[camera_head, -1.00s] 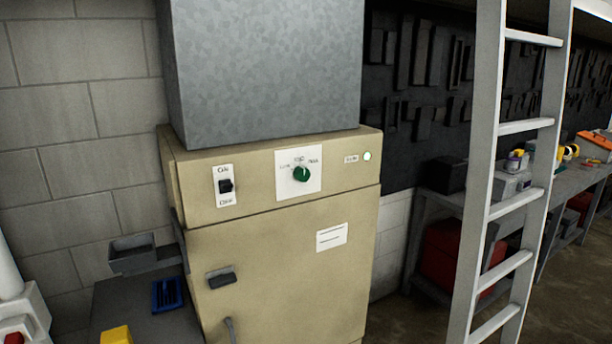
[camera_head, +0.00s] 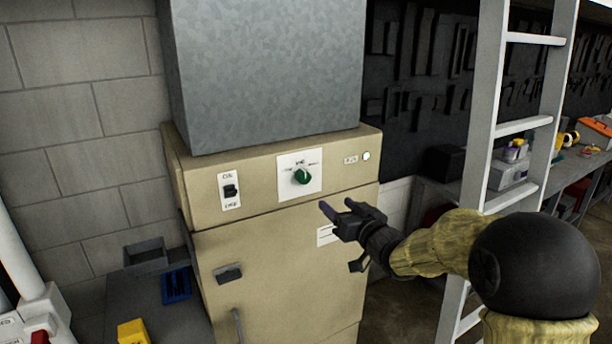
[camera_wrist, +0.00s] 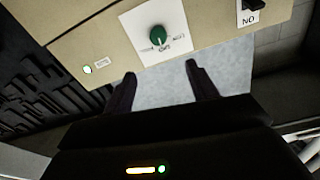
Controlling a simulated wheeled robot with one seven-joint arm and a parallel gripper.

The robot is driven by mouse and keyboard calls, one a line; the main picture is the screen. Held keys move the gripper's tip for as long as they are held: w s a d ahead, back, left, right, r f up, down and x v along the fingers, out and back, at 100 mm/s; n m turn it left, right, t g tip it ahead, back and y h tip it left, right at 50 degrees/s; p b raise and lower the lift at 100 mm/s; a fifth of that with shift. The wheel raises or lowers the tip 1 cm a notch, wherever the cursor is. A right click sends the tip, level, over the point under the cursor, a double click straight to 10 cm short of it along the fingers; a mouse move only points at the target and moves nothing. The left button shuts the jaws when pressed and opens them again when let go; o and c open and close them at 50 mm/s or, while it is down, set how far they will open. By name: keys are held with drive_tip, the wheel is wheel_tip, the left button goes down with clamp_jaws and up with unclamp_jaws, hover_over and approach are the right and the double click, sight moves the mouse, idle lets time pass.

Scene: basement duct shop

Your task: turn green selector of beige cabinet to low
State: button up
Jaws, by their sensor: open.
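The beige cabinet (camera_head: 285,270) stands in the middle of the head view. On its upper panel, a white plate (camera_head: 288,187) carries the round green selector (camera_head: 302,177), with small labels around it that are too blurred to read surely. My gripper (camera_head: 337,207) is open and empty, in front of the cabinet, lower right of the selector and apart from it. In the wrist view, turned over, the green selector (camera_wrist: 157,36) shows above and between the two fingertips (camera_wrist: 160,70), its pale mark pointing toward the label at the plate's lower middle.
A black rocker switch (camera_head: 230,191) sits left of the selector, and a lit lamp (camera_head: 366,156) right. A grey metal duct (camera_head: 265,75) rests on the cabinet. A ladder (camera_head: 517,127) stands at right. A dark bench (camera_head: 95,300) holds a blue tray (camera_head: 176,285) at lower left.

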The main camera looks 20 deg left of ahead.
sight(306, 178)
drive_tip(key=p+x, duration=0.8)
drive_tip(key=x, duration=0.7)
drive_tip(key=shift+w+a, duration=0.25)
drive_tip(key=shift+w, duration=0.1)
drive_tip(key=shift+p+x, duration=0.35)
drive_tip(key=shift+x, duration=0.4)
drive_tip(key=c, duration=1)
